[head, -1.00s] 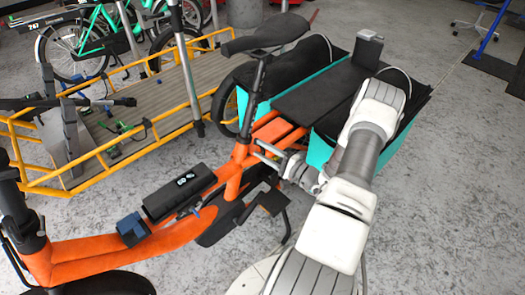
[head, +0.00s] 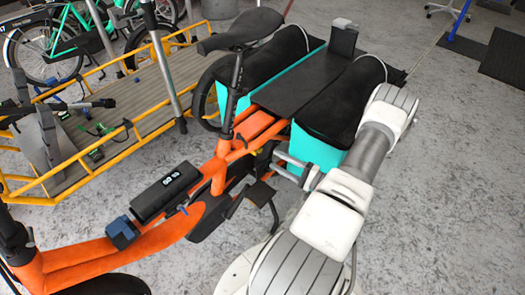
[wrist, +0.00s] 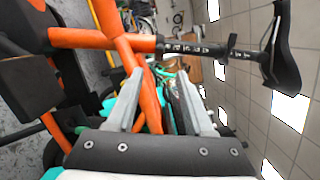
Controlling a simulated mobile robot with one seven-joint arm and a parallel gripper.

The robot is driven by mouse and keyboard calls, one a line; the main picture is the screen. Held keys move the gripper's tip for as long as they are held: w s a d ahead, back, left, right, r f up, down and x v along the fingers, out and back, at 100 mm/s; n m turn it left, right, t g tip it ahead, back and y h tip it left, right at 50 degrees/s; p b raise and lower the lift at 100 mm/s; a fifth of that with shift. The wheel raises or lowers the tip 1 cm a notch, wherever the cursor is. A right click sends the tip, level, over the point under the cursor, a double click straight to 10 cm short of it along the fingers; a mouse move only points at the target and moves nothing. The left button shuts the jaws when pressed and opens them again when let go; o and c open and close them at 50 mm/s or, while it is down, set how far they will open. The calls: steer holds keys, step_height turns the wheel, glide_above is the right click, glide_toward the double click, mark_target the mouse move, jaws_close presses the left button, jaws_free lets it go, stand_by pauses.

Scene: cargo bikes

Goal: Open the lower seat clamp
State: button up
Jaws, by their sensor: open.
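The orange cargo bike (head: 212,172) stands in the middle of the head view with its black saddle (head: 240,28) on a dark seat post (head: 236,85). The lower seat clamp area, where the post enters the orange seat tube (head: 221,155), is small, and its lever cannot be made out. In the wrist view the post (wrist: 195,48) runs sideways from the orange frame (wrist: 105,40) to the saddle (wrist: 283,50). My gripper (head: 277,161) is open and empty, right of the seat tube and apart from it. Its fingers also show in the wrist view (wrist: 158,75), spread below the post.
Black bags with teal sides (head: 345,105) hang beside the rear rack (head: 290,88), close to my arm. A black battery (head: 165,190) sits on the frame. A yellow-railed cargo bed (head: 150,85) stands at the left.

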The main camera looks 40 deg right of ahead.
steer(key=shift+v, duration=2.2)
